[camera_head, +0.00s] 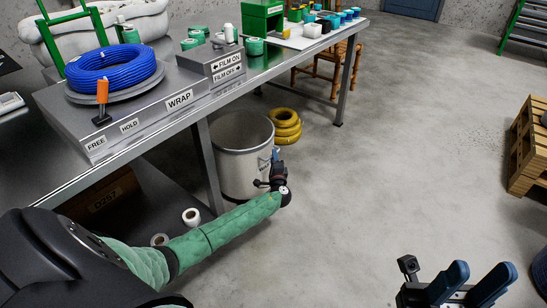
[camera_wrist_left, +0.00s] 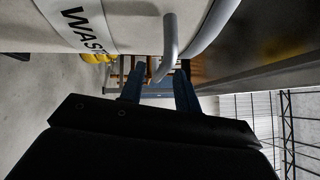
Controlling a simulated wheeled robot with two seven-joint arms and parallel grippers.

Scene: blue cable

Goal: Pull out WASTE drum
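The WASTE drum (camera_head: 240,172) is a light grey, open-topped drum on the floor under the end of the workbench. In the left wrist view the drum (camera_wrist_left: 122,22) appears turned sideways, with part of its WASTE label and a grey bar handle (camera_wrist_left: 170,38). My left gripper (camera_head: 276,156) is at the drum's right front side and hides part of the label. In the wrist view my left gripper (camera_wrist_left: 159,84) has its blue fingers apart, with the handle's end in the gap between them; contact cannot be told. My right gripper (camera_head: 470,284) is open and empty at the lower right.
The metal workbench (camera_head: 290,63) overhangs the drum, with a bench leg (camera_head: 208,165) close at its left. Yellow coils (camera_head: 285,126) lie behind the drum. A blue cable coil (camera_head: 110,70) rests on the bench. Wooden pallets (camera_head: 528,150) stand far right. The floor between is clear.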

